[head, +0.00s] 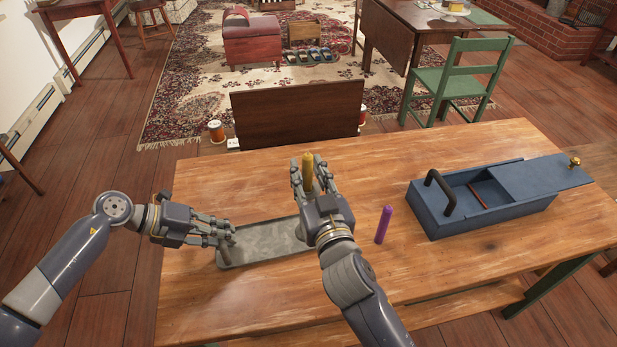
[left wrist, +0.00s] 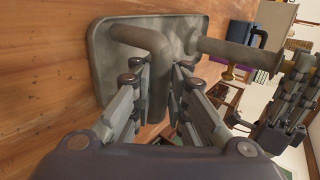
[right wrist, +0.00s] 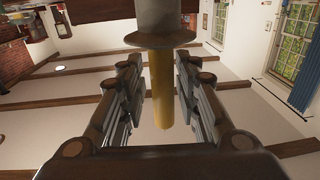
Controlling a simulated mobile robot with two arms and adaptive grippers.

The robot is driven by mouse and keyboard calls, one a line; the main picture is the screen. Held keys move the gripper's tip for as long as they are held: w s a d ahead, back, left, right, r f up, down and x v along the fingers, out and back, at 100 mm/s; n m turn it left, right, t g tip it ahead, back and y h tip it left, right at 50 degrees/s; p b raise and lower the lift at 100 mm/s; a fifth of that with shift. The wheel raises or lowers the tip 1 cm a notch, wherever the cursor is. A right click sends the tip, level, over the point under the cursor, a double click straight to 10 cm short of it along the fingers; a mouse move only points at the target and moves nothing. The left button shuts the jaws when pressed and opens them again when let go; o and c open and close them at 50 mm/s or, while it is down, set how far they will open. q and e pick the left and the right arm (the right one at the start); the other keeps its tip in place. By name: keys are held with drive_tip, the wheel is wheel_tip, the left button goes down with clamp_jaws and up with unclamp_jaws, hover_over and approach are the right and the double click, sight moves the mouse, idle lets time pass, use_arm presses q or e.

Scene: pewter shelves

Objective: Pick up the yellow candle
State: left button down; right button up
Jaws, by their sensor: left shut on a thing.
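The yellow candle (head: 308,173) stands upright above the table. In the right wrist view the candle (right wrist: 162,92) runs between the fingers, and its end meets the flared rim of a grey holder (right wrist: 160,38). My right gripper (head: 311,188) is around the candle, open, with a gap on each side. My left gripper (head: 229,238) is shut on the grey bent handle (left wrist: 150,40) of the holder. The holder's flat base (head: 262,244) lies on the table. In the left wrist view its post (left wrist: 228,50) rises from the base, and the right fingers (left wrist: 285,105) show beyond.
A blue box (head: 458,222) with a partly slid-off lid (head: 545,172) and dark handle is further right. The table's middle front is clear. A dark wooden panel (head: 297,112) stands behind the far edge.

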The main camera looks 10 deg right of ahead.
sight(308, 154)
clamp_jaws()
wheel_tip(308, 154, up, 10)
drive_tip(key=shift+r, duration=0.1)
idle(0.4)
use_arm(q)
drive_tip(key=c, duration=1.5)
unclamp_jaws()
